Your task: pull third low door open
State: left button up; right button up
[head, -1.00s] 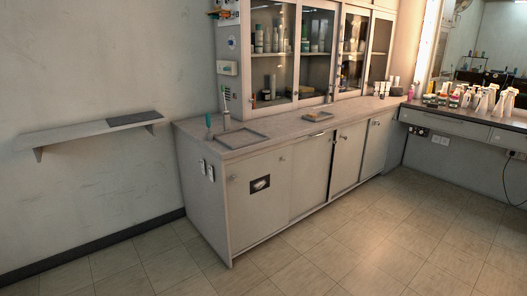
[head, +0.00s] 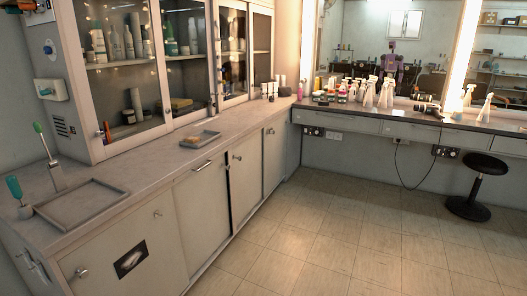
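The low cabinet runs along the left wall under a grey worktop (head: 165,175). Counting from the near end, its third low door (head: 246,183) is a pale panel with a small round knob (head: 238,157) near its upper left. A narrow dark gap shows along its left edge, between it and the second door (head: 202,210). The first door (head: 110,262) carries a dark label, and the fourth door (head: 275,155) is at the far end. The third door's panel looks in line with the cabinet front.
The tiled floor (head: 320,230) in front of the doors is clear. A black stool (head: 474,185) stands at the right under the mirror counter (head: 420,128), with a cable hanging nearby. Trays, brushes and bottles stand on the worktops, and a glass-door cabinet (head: 170,60) rises above.

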aim_at(200, 199)
jog(key=i+l+u, duration=0.1)
jog(key=i, duration=0.7)
jog(key=i+l+u, duration=0.1)
jog(key=i, duration=0.65)
